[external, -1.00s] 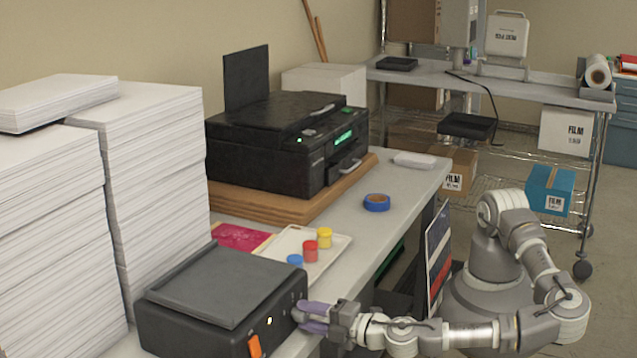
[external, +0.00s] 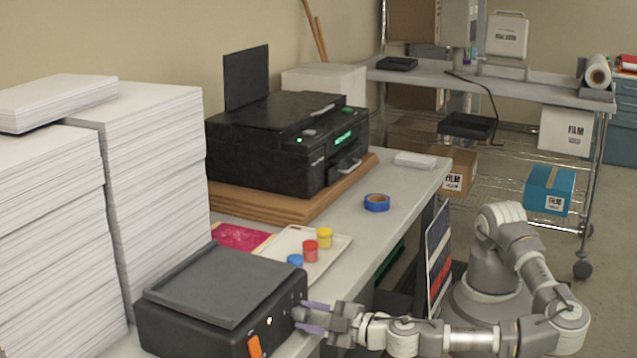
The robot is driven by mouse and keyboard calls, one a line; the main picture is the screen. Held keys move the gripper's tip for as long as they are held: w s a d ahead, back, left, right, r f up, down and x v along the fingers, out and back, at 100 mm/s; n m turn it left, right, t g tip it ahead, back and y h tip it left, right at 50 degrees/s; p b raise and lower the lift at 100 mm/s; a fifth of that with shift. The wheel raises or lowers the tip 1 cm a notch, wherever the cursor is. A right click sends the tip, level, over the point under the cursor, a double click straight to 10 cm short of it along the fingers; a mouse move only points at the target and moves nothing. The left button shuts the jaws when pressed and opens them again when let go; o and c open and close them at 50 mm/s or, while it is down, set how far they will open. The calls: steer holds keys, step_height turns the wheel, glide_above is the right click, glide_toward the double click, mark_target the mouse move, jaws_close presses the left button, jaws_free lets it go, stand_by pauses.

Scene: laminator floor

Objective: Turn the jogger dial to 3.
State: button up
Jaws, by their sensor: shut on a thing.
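The jogger (external: 222,300) is a dark grey box with a sloped top at the front of the bench. Its front face carries an orange switch (external: 254,346), a small lit display (external: 269,321) and the dial (external: 298,313) near the right end. My gripper (external: 304,317) reaches in from the right, with its purple-grey fingers at the dial on that face. The fingers are shut on the dial and cover most of it. The number it points to cannot be read.
Behind the jogger stand a tray (external: 338,243) with small blue, red and yellow pots and a black printer (external: 290,145). Paper stacks (external: 150,170) rise at the left. Blue tape (external: 377,202) lies near the bench edge. The floor around my base is partly open.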

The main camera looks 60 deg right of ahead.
steer(key=shift+f, duration=0.1)
stand_by(0.3)
steer(key=o, duration=1.1)
steer(key=shift+c, duration=0.2)
steer(key=s+p, duration=0.2)
steer(key=s, duration=0.5)
steer(key=shift+s, duration=0.4)
steer(key=shift+d+r, duration=0.1)
steer(key=shift+r, duration=0.15)
